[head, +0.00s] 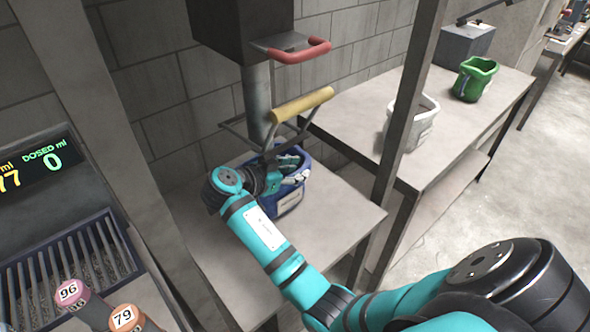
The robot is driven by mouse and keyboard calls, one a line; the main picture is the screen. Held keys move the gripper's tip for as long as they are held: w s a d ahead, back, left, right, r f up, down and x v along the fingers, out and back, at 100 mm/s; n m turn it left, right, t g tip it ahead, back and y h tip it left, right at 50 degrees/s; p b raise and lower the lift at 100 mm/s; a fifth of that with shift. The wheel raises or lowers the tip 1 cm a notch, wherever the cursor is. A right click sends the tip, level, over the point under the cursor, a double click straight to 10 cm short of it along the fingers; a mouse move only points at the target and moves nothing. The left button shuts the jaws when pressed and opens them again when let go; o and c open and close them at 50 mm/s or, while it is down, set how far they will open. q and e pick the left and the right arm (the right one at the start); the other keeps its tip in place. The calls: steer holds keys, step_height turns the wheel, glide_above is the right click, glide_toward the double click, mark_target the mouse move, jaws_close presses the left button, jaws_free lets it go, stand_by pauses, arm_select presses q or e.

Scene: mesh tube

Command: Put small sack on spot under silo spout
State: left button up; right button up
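A blue sack (291,201) stands upright on the near table below the silo spout (257,100). My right gripper (288,170) is at the sack's near upper side and covers part of it. The fingers blend with the sack's rim, so I cannot tell whether they grip it. The spot under the spout is hidden by the sack and my gripper. A white sack (424,124) and a green sack (473,80) stand on the table to the right. My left gripper is not in view.
A yellow-handled lever (303,106) and a red handle (305,53) stick out close above my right gripper. A steel post (402,110) stands between the near table (345,212) and the right table (455,137). A dosing display (38,165) and numbered knobs are at left.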

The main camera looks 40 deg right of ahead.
steer(key=w+b+v, duration=0.1)
steer(key=v, duration=0.6)
steer(key=shift+s+a+r+b, duration=0.15)
steer(key=shift+s+a+b, duration=0.15)
steer(key=shift+s, duration=0.2)
stand_by(0.6)
